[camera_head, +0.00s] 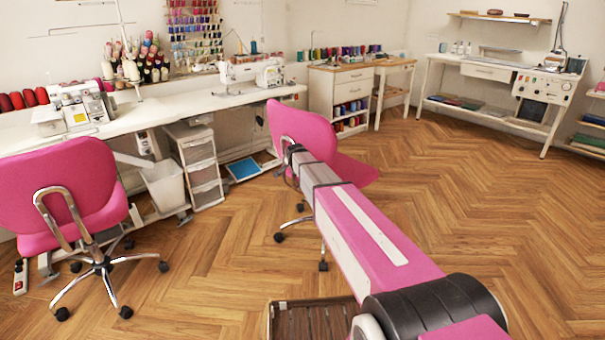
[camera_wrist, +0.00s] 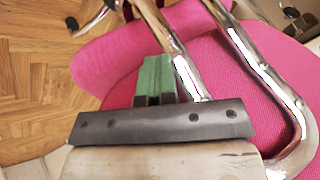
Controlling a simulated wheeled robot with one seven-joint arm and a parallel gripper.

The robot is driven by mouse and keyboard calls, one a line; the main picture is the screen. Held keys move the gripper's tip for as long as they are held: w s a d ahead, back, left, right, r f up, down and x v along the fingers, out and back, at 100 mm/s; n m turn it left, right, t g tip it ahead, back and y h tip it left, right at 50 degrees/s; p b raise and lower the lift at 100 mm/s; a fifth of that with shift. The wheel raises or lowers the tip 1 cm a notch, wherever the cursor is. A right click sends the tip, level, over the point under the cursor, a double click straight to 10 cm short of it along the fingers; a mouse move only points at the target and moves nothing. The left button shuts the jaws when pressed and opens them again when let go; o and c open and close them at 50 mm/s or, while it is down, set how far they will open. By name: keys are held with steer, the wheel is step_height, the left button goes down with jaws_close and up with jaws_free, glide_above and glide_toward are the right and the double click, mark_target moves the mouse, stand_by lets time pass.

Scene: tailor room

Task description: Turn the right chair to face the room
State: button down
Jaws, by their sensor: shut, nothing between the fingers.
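The right chair (camera_head: 300,128) is pink with chrome legs and stands in front of the long table. Its backrest is at the left and its seat (camera_head: 355,172) shows to the right. My arm crosses in front of it and hides part of it. In the wrist view, my gripper (camera_wrist: 156,62) has its green fingers together with nothing between them. They are close beside a chrome bar (camera_wrist: 185,72) of the chair, over the pink upholstery (camera_wrist: 235,95). I cannot tell whether they touch the bar. In the head view the fingers are hidden.
Another pink chair (camera_head: 68,190) stands at the left by the long white table (camera_head: 200,102). A white bin (camera_head: 165,185) and drawer unit (camera_head: 196,160) are under the table. Herringbone floor at the right is clear.

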steer(key=w+a+m+g+h, duration=0.1)
steer(key=w+a+m+h, duration=0.15)
steer(key=w+a, duration=0.35)
steer(key=w+a+m+h, duration=0.1)
steer(key=w+a+m, duration=0.25)
steer(key=w, duration=0.45)
steer(key=w+a+m+g+h, duration=0.1)
steer(key=w+m, duration=0.3)
steer(key=w, duration=1.1)
steer(key=shift+w+a+m+g+h, duration=0.2)
steer(key=shift+m+g+h, duration=0.1)
steer(key=shift+g+h, duration=0.35)
